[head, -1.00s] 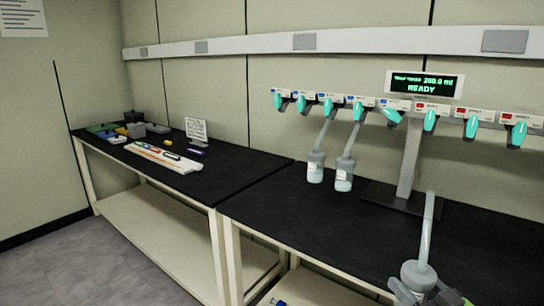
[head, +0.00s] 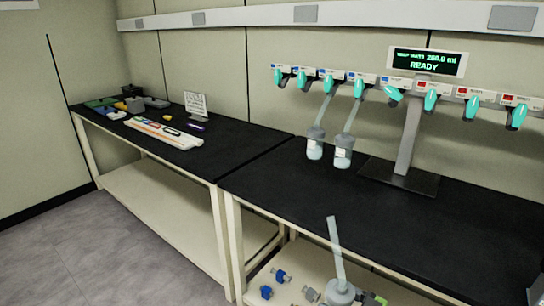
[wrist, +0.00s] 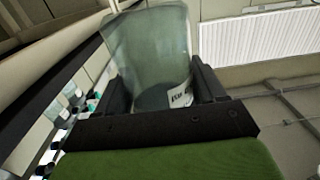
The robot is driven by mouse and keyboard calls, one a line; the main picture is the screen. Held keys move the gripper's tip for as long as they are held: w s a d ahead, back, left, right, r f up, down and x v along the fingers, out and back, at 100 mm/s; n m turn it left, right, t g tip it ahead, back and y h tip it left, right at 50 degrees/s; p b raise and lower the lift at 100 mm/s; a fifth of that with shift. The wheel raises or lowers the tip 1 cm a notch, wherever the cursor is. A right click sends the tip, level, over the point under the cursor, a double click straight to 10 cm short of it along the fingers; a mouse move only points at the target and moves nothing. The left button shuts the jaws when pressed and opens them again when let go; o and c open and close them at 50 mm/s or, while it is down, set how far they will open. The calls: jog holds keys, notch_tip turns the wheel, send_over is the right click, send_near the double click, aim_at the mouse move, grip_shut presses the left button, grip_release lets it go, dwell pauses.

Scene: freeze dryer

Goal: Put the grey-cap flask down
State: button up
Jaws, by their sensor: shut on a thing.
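The grey-cap flask (head: 341,287) is at the bottom edge of the head view, with a pale tube (head: 335,240) rising from its cap. It is in front of the right bench, and its lower part is cut off by the frame. My gripper (head: 362,299) is only partly in view there. In the wrist view, the clear flask body (wrist: 150,50) with a white label lies between the two dark fingers of my gripper (wrist: 160,88), which is shut on it. The flask's cap is out of the wrist view.
Two flasks (head: 314,149) (head: 343,157) hang by tubes below the teal-handled manifold valves (head: 359,90). The dryer stand (head: 400,178) and its READY display (head: 428,63) are behind. The right bench top (head: 290,190) is clear in front. Blue and grey parts (head: 266,292) lie on the lower shelf.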

aim_at(342, 277)
notch_tip(342, 277, up, 10)
jog(key=p, duration=1.2)
jog(key=shift+f+p, duration=0.2)
jog(key=shift+p, duration=0.15)
jog(key=shift+f, duration=0.1)
jog(key=shift+f, duration=0.1)
